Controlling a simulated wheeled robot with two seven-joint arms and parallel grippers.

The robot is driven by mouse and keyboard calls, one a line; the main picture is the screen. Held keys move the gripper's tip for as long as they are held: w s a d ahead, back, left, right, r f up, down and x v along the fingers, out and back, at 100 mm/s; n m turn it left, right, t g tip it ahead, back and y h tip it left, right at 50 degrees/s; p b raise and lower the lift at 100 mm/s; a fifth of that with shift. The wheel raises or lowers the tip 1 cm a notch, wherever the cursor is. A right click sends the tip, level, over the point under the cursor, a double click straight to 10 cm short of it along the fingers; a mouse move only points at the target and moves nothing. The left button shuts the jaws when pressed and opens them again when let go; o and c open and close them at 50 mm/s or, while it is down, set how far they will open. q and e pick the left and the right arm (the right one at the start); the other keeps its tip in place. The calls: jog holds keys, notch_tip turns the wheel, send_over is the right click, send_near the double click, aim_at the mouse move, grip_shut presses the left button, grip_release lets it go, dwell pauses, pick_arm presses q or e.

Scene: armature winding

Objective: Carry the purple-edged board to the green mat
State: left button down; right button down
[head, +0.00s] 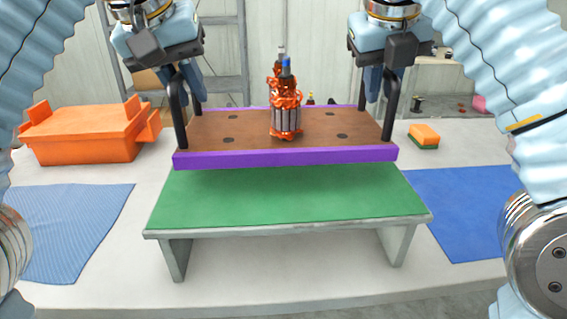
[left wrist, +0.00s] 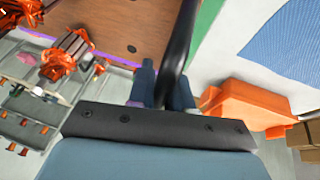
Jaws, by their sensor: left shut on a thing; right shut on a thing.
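The purple-edged board (head: 240,158) has a brown top and a black handle at each end. It is held up level above the green mat (head: 290,195), which lies on a small grey stand. An armature with orange windings (head: 286,118) stands upright on the board, and it also shows in the left wrist view (left wrist: 68,48). My left gripper (head: 186,88) is shut on the left handle. My right gripper (head: 379,85) is shut on the right handle. The left wrist view shows the board (left wrist: 130,22) and the black handle close up, with the fingers partly hidden.
An orange bin (head: 82,135) stands on the white table to the left, above a light blue striped cloth (head: 75,225). To the right are a blue mat (head: 462,205) and an orange-and-green sponge (head: 424,136). Shelving stands behind.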

aim_at(198, 126)
pick_arm(q)
jog(key=shift+f, duration=0.1)
pick_arm(e)
jog(key=shift+f, duration=0.1)
